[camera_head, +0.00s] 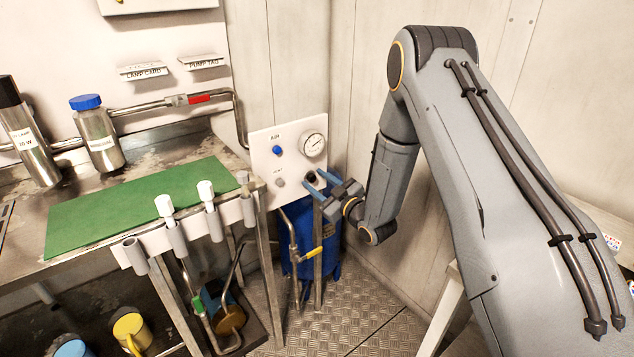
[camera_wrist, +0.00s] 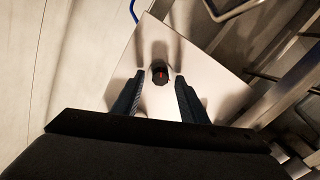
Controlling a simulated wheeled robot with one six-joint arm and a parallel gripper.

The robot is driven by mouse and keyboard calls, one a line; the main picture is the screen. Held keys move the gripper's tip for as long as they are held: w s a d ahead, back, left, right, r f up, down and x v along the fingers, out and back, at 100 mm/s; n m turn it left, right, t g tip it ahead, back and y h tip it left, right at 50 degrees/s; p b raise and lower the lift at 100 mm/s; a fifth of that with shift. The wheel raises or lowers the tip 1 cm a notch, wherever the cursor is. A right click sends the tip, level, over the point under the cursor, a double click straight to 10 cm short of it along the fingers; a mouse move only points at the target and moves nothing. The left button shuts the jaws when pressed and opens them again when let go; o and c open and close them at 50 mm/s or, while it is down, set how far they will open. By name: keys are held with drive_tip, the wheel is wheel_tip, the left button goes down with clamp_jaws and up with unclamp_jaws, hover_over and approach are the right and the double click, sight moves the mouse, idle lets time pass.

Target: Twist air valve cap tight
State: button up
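A small white panel (camera_head: 262,165) stands at the corner, with a round gauge (camera_head: 313,145), a blue knob (camera_head: 277,150), a grey knob (camera_head: 280,183) and a black cap (camera_head: 311,176). The black cap seems to be the air valve cap. In the wrist view the cap (camera_wrist: 159,77) is dark with a red mark on its face. My gripper (camera_head: 315,180) is at the panel, its blue fingers (camera_wrist: 159,76) open on either side of the cap. Gaps show between the cap and both fingertips. I cannot tell how tightly the cap sits.
A blue tank (camera_head: 327,240) stands under the panel, with pipes and a yellow-handled valve (camera_head: 312,253) in front. The bench with a green mat (camera_head: 130,210) and a rack of white-capped tubes (camera_head: 205,190) is to the left. Walls close in behind and to the right.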

clamp_jaws()
drive_tip(key=shift+m, duration=0.4)
drive_tip(key=m, duration=0.4)
drive_tip(key=shift+b, duration=0.3)
drive_tip(key=m, duration=0.5)
drive_tip(key=shift+d, duration=0.15)
drive_tip(key=m, duration=0.6)
drive_tip(key=shift+w+f+m, duration=0.1)
drive_tip(key=shift+m, duration=0.2)
drive_tip(key=m, duration=0.6)
drive_tip(key=shift+d, duration=0.1)
drive_tip(key=shift+f+m, duration=0.1)
drive_tip(key=shift+m, duration=0.2)
